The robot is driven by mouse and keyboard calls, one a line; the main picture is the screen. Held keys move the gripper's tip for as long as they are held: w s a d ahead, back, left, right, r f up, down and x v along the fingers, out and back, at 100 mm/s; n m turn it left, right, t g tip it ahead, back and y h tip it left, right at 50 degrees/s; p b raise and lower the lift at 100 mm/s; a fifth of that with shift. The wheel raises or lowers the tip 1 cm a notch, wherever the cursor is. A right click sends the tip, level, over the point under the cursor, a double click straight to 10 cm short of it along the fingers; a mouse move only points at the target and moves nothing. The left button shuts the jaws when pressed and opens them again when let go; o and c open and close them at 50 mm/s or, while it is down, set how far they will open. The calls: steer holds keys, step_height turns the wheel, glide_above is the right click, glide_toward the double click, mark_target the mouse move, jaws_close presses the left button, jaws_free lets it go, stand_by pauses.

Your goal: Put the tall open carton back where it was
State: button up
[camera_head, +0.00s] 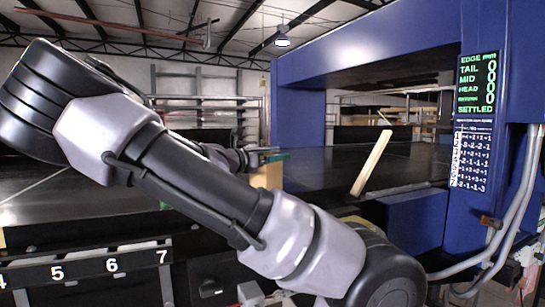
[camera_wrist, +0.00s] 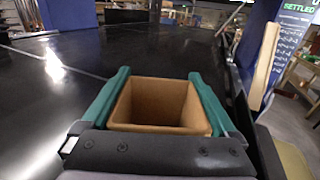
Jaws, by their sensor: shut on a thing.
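The tall open carton (camera_wrist: 157,92) is brown cardboard, its open top facing the wrist camera; it looks empty inside. My gripper (camera_wrist: 158,76) has green fingers along the carton's left and right sides and is shut on it.
The black conveyor belt (camera_head: 320,163) runs into a blue detector arch (camera_head: 460,205) with a display (camera_head: 477,82) reading zeros and "SETTLED". A pale wooden bar (camera_head: 371,163) stands tilted by the belt edge. A rail numbered 4 to 7 (camera_head: 85,268) is at front left. The belt left of the carton is clear.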

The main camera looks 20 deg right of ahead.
steer(key=shift+f, duration=0.1)
steer(key=o, duration=1.4)
steer(key=shift+o, duration=0.2)
steer(key=v, duration=1.2)
steer(key=shift+s, duration=0.1)
